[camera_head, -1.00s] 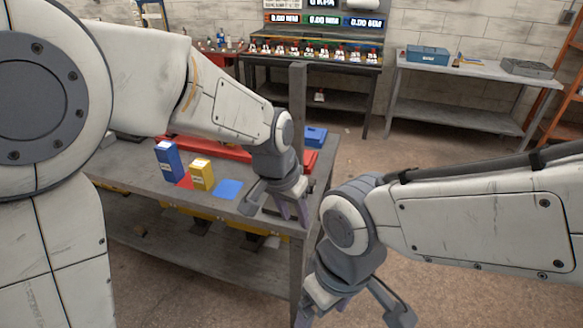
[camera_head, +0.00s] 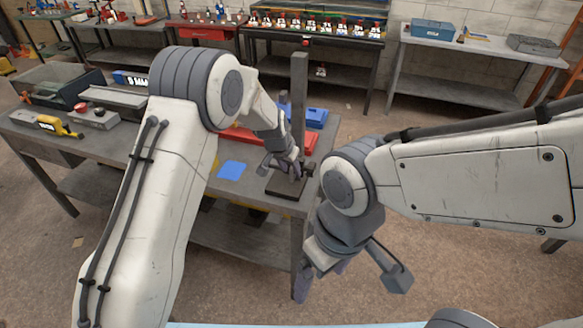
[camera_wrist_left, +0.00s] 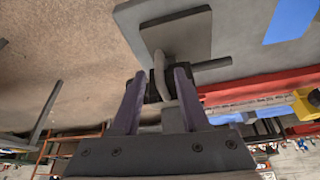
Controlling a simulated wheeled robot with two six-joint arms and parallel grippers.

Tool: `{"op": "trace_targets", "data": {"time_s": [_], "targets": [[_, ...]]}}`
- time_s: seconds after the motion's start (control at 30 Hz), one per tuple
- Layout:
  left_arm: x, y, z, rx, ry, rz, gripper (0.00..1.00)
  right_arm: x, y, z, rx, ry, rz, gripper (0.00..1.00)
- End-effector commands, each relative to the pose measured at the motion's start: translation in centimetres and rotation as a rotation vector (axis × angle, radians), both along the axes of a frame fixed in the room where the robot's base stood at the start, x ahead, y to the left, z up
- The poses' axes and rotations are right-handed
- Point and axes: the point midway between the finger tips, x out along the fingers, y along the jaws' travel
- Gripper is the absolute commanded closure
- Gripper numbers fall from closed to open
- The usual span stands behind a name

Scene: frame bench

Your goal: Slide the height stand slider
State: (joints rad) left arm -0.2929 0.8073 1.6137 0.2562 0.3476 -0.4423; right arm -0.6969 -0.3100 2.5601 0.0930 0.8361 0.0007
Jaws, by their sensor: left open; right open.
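The height stand has a tall grey post (camera_head: 299,95) rising from a dark flat base (camera_head: 287,188) near the bench's right front corner. The base also shows in the left wrist view (camera_wrist_left: 195,35). My left gripper (camera_head: 283,166) is low at the post, just above the base. In the left wrist view its open fingers (camera_wrist_left: 160,82) stand either side of a dark block, apparently the slider (camera_wrist_left: 154,86); contact is unclear. A short rod (camera_wrist_left: 212,65) sticks out beside it. My right gripper (camera_head: 350,280) is open and empty, in front of the bench.
A blue mat (camera_head: 231,170), a red tray (camera_head: 245,137) and a blue box (camera_head: 315,117) lie on the bench near the stand. A yellow tool (camera_head: 58,127) lies at the far left. The floor right of the bench is clear.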

Motion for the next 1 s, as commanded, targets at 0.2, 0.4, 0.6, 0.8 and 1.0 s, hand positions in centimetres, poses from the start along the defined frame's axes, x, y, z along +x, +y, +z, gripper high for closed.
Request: {"op": "trace_targets", "data": {"time_s": [0.2,0.4,0.6,0.8,1.0], "targets": [[0.4,-0.27,-1.21,-0.001,0.001,0.001,0.55,0.0,0.0,0.36,0.0,0.0,0.0,0.11],[0.42,-0.29,-1.26,0.0,0.0,0.001,0.55,0.0,0.0,0.33,0.0,0.0,0.0,0.11],[0.41,-0.28,-1.23,0.0,0.0,0.0,1.0,0.0,0.0,0.33,0.0,0.0,0.0,0.11],[0.4,-0.31,-1.22,0.0,0.0,-0.001,1.0,0.0,0.0,0.33,0.0,0.0,0.0,0.11],[0.38,-0.33,-1.21,0.0,0.001,-0.002,1.0,0.0,0.0,0.34,0.0,0.0,0.0,0.11]]}}
